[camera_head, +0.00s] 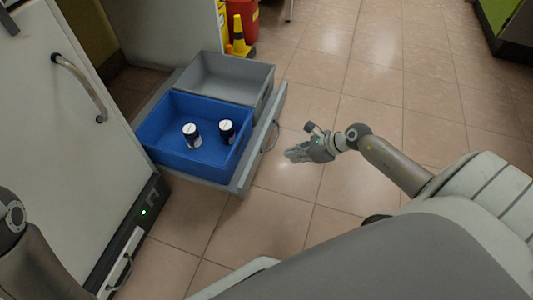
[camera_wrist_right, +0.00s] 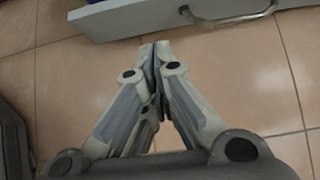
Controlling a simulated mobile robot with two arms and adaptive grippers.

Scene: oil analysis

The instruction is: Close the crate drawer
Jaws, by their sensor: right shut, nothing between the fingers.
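The crate drawer (camera_head: 259,145) is pulled out from under the counter at the left in the head view. Its grey front has a curved handle (camera_head: 272,135) on the outside. The front and handle also show at the top of the right wrist view, the drawer front (camera_wrist_right: 140,18) and the handle (camera_wrist_right: 232,18). My right gripper (camera_head: 290,155) is shut and empty, just outside the drawer front, apart from it and from the handle. In the wrist view its fingertips (camera_wrist_right: 155,52) meet below the drawer front. My left gripper is not visible; only part of my left arm shows.
A blue crate (camera_head: 168,147) with two dark, white-lidded jars (camera_head: 192,134) and (camera_head: 227,131) sits in the drawer beside a grey crate (camera_head: 230,66). A white cabinet (camera_head: 60,140) stands left. A yellow cone (camera_head: 239,40) is behind. Tiled floor at right is clear.

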